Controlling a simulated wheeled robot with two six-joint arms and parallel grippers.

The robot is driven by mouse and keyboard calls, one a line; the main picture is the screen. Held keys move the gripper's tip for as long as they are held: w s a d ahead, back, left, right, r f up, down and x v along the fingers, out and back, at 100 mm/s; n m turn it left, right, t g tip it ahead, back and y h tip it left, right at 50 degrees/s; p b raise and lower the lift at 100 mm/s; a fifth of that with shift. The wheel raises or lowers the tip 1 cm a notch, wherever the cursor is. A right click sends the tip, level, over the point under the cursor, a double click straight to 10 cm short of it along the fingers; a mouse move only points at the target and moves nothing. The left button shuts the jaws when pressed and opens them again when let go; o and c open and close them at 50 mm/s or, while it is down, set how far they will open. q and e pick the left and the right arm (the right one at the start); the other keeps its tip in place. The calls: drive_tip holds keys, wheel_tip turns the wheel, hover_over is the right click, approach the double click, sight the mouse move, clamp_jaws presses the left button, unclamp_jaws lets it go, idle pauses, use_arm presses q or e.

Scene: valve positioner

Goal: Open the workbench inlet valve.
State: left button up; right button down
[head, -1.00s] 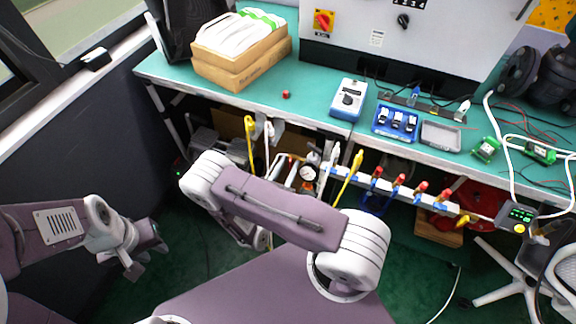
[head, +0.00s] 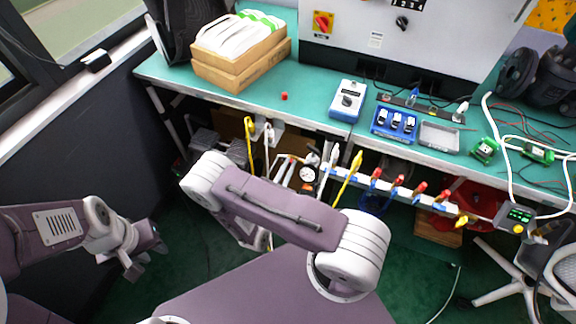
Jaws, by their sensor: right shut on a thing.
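Under the workbench (head: 262,100) hang yellow levers and pipework, including a yellow lever (head: 249,128) at the left and another yellow lever (head: 350,168) near the middle. A round gauge (head: 307,174) shows beside them. I cannot tell which part is the inlet valve. My right arm's purple link crosses in front of this pipework. Its wrist section folds down behind the link, and the fingers and what they hold are hidden there. My left gripper (head: 148,258) is open and empty, low at the left, well away from the bench.
A rail of red and yellow taps (head: 400,188) runs below the bench edge. On top are a cardboard box (head: 240,65), a blue meter (head: 347,101), a blue tray (head: 394,125) and a grey tray (head: 440,137). A dark wall (head: 85,165) stands at left. A chair base (head: 505,280) is at lower right.

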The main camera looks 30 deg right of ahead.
drive_tip(key=shift+s+d+f+m+p, duration=0.15)
drive_tip(key=shift+m+p, duration=0.6)
drive_tip(key=shift+m, duration=1.95)
drive_tip(key=shift+s+d+f+m+p, duration=0.2)
drive_tip(key=shift+m+p, duration=0.5)
drive_tip(key=shift+m, duration=2)
drive_tip(key=shift+s+f+m+p, duration=0.2)
drive_tip(key=shift+m+p, duration=0.55)
drive_tip(key=shift+m, duration=1.95)
drive_tip(key=shift+w+f, duration=0.1)
drive_tip(key=shift+w, duration=0.05)
drive_tip(key=c, duration=1.5)
unclamp_jaws()
drive_tip(key=shift+a, duration=0.1)
drive_tip(key=v, duration=0.9)
